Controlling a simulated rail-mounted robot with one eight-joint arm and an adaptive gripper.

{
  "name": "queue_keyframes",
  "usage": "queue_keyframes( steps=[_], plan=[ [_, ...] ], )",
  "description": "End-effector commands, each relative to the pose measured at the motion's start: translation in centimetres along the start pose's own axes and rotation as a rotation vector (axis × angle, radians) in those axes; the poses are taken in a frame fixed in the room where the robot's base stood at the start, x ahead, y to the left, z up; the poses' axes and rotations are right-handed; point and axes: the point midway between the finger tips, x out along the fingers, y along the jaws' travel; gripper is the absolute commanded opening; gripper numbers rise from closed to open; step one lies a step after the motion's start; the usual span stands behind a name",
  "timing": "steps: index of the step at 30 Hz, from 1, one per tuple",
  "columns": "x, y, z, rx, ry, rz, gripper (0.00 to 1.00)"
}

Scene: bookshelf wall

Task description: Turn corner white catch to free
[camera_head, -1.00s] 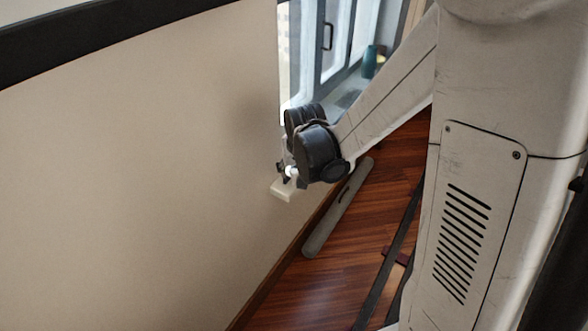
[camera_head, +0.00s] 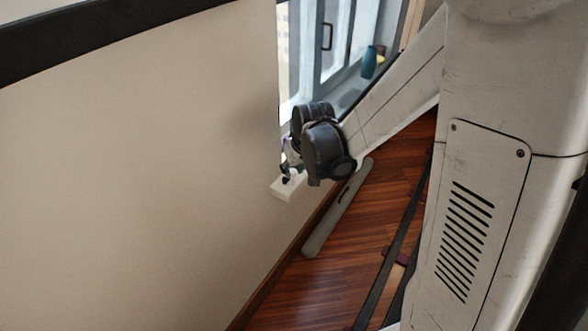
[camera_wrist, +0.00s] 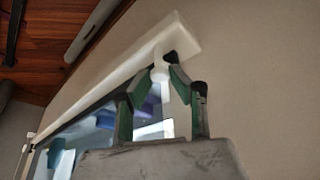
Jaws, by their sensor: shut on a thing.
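The white catch (camera_wrist: 159,74) is a small pale knob with a short stem, at the corner end of a white frame strip (camera_wrist: 130,68) in the wrist view. My gripper (camera_wrist: 163,68) has its dark, green-sided fingers closed in around the catch, and it is shut on it. In the head view my gripper (camera_head: 288,170) is beside the window's lower corner, just above the white end of the sill (camera_head: 288,189). The catch is mostly hidden by the fingers there, and its exact angle is hard to tell.
A beige wall (camera_head: 140,180) fills the left of the head view, close to my gripper. The window (camera_head: 335,45) stands behind, with a teal vase (camera_head: 369,62) on its ledge. A long grey bar (camera_head: 337,210) lies on the wooden floor along the wall.

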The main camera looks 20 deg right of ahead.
Motion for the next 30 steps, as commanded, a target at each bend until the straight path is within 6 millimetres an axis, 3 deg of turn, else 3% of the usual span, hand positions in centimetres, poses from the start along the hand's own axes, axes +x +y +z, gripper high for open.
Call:
queue_keyframes(
  steps=[21,30],
  plan=[
    [0.11,0.52,-0.14,-0.609,-0.001,-0.253,0.0],
    [0.13,0.57,-0.21,-0.793,0.0,-0.329,0.0]
  ],
)
